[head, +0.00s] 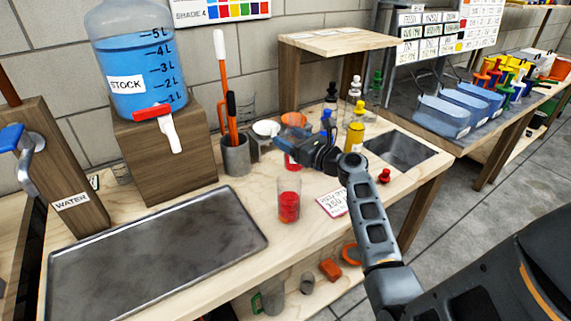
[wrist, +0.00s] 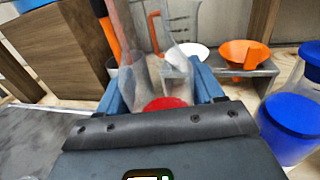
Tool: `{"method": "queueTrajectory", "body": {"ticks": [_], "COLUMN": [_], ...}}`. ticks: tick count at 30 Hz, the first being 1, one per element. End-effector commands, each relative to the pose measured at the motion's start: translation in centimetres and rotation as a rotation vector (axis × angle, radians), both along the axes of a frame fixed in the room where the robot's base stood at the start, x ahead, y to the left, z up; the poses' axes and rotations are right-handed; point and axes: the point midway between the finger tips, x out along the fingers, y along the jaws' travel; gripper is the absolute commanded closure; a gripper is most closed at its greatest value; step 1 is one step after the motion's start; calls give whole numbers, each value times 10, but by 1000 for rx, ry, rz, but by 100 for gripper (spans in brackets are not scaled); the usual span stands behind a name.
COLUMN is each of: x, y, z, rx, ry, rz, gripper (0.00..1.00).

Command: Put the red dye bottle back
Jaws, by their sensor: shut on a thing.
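My gripper (head: 304,155) is above the middle of the bench, with its fingers pointing left. It is shut on the red dye bottle (head: 291,163), which shows only in part beyond the fingers. In the wrist view the red of the bottle (wrist: 165,103) sits between the two blue fingers. The lower part is hidden by my gripper body. A small red stopper (head: 384,176) stands apart on the bench, to the right of my gripper. A clear beaker (head: 289,203) with red liquid stands in front of my gripper.
Blue (head: 327,122) and yellow (head: 355,137) bottles stand behind my gripper, near the sink (head: 400,150). A grey cup of tools (head: 235,155) and an orange funnel (wrist: 244,54) are close by. A label card (head: 333,203) lies beside the beaker. The metal tray (head: 160,255) is empty.

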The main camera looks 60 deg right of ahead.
Motion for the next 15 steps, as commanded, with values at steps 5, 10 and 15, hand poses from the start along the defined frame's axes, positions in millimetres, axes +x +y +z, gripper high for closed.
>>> {"method": "queueTrajectory", "body": {"ticks": [5,10,15], "x": [1,0,0], "y": [0,0,0], "z": [-18,-41,-53], "rx": [1,2,-1], "ry": [-1,0,-2], "rz": [2,1,1], "gripper": [78,78,78]}}
